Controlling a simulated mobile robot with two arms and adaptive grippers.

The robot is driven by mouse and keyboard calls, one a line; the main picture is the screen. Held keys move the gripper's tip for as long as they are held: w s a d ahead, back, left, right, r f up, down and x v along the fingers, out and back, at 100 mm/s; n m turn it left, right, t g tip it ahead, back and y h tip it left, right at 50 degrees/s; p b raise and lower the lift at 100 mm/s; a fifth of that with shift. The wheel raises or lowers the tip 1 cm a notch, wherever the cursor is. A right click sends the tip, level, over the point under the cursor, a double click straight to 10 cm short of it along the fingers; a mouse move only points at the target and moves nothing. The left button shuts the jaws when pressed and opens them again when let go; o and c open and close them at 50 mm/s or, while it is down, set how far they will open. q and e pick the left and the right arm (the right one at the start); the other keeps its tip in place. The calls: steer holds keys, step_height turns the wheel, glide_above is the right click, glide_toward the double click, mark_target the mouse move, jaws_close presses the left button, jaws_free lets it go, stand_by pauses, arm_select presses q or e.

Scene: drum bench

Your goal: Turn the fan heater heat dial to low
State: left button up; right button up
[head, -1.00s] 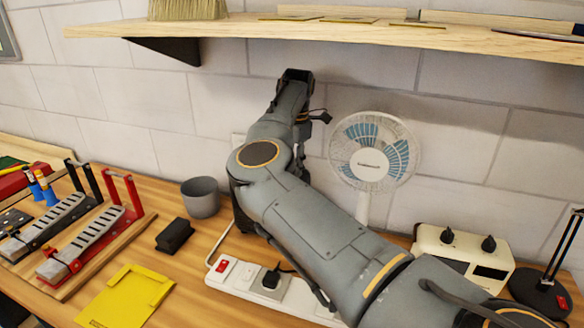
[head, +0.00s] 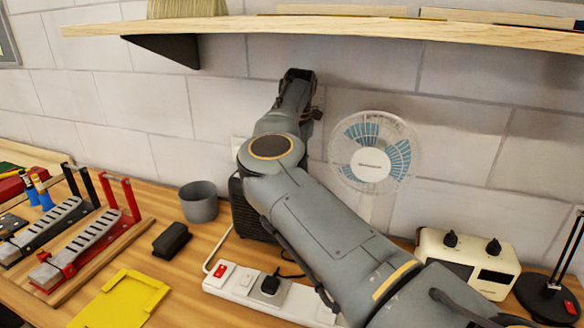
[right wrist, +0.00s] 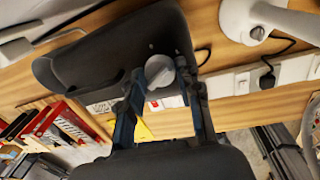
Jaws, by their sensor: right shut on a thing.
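The fan heater (head: 243,212) is a dark box on the bench by the wall, mostly hidden behind my right arm in the head view. In the right wrist view the heater (right wrist: 95,58) fills the upper left, and its round grey dial (right wrist: 160,66) shows a small mark on its face. My right gripper (right wrist: 162,80) has its two fingers on either side of the dial, shut on it. Which setting the dial points to cannot be read. My left gripper is in neither view.
A white desk fan (head: 374,160) stands right of the arm, with a cream two-knob unit (head: 466,262) farther right. A power strip (head: 250,287) lies in front. A grey cup (head: 199,203) and a black block (head: 172,239) sit left of the heater. A wooden shelf (head: 330,28) hangs above.

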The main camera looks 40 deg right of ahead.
steer(key=o, duration=1.1)
steer(key=shift+o, duration=0.2)
steer(key=r, duration=0.7)
steer(key=shift+s+d+r, duration=0.15)
steer(key=shift+s+r, duration=0.05)
steer(key=shift+s, duration=0.1)
steer(key=shift+f, duration=0.1)
